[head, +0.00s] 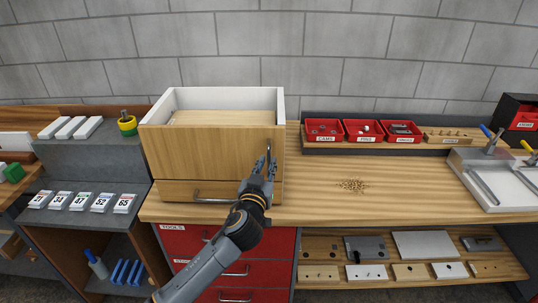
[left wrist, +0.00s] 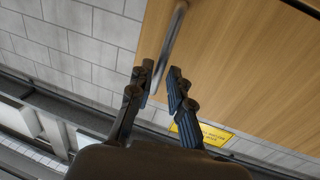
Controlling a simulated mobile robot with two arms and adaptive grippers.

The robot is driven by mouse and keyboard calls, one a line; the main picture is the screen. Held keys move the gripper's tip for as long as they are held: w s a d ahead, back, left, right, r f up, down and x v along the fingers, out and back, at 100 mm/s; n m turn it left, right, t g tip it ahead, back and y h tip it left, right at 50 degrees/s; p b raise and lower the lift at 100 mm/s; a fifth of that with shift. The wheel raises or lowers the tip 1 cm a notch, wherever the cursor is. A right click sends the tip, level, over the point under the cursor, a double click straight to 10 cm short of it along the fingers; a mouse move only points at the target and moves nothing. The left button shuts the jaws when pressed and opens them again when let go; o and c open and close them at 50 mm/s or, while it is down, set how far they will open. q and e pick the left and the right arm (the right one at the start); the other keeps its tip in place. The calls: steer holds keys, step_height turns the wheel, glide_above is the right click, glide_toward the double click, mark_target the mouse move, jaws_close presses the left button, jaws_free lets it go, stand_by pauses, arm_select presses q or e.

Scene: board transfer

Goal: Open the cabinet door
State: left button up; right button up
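The cabinet (head: 283,115) is a box with white sides and an open top on the wooden bench. Its light wood door (head: 205,150) looks shut. A vertical metal bar handle (left wrist: 174,40) is near the door's right edge; my gripper partly covers it in the head view. My left gripper (head: 268,168) is at this handle, in front of the door. In the left wrist view, its two fingers (left wrist: 161,76) are apart, with the lower part of the bar between them. I cannot tell whether they touch it. My right gripper is not in view.
A drawer with a horizontal handle (head: 212,198) lies below the door. Red bins (head: 323,130) stand at the back right, and a metal tray (head: 497,185) at the far right. A yellow tape roll (head: 127,126) is left of the cabinet. The bench's middle right is mostly clear.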

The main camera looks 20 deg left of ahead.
mark_target(269, 160)
arm_select(q)
steer(key=shift+w+a, duration=0.1)
steer(key=shift+w, duration=1.4)
jaws_close()
